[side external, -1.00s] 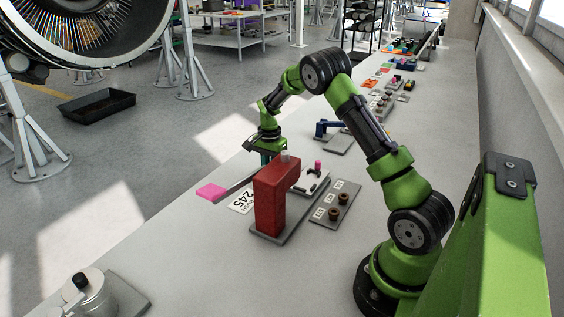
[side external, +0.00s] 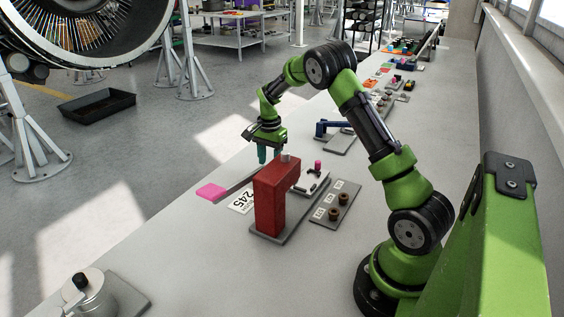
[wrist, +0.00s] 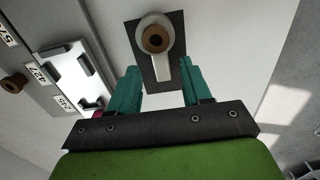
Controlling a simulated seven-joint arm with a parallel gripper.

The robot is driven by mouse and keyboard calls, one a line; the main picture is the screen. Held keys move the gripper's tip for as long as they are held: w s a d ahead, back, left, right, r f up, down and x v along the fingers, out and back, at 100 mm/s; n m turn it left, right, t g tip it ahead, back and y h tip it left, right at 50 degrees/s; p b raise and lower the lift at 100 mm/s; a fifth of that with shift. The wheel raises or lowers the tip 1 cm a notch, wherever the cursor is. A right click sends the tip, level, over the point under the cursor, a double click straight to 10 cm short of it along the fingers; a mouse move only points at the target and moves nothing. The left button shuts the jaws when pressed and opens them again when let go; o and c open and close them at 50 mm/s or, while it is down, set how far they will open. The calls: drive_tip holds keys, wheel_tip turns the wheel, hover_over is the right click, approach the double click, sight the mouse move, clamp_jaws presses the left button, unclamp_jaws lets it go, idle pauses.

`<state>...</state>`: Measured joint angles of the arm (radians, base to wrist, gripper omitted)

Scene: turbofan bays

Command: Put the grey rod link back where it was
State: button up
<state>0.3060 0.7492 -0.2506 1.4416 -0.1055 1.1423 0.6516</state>
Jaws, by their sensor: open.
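In the wrist view a pale grey rod link (wrist: 161,70) lies over a dark plate (wrist: 176,68). Its round end holds a brown bushing (wrist: 155,39), and its shank points toward my gripper (wrist: 155,82). The two teal fingers are apart, on either side of the shank's line, with nothing seen clamped between them. In the side view my gripper (side external: 268,156) hangs over the bench behind the red block (side external: 269,205). I cannot make out the link there. A white fixture (wrist: 72,70) with black clips is left of the link in the wrist view; it also shows in the side view (side external: 314,180).
A plate with brown bushings (side external: 335,207) and number labels lies right of the red block. A blue-handled tool (side external: 330,128) stands farther back. The bench front is largely clear.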

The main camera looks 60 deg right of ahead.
wheel_tip(320, 180, up, 9)
drive_tip(key=s+a+r+n+t, duration=0.2)
drive_tip(key=s+a+r+n, duration=0.15)
drive_tip(key=a+r, duration=0.5)
drive_tip(key=s+a+r+n+t+y, duration=0.2)
drive_tip(key=s+a+n+t, duration=0.3)
drive_tip(key=s+a+n, duration=0.5)
drive_tip(key=s+a, duration=0.7)
drive_tip(key=shift+s+a+r, duration=0.25)
drive_tip(key=shift+n, duration=0.25)
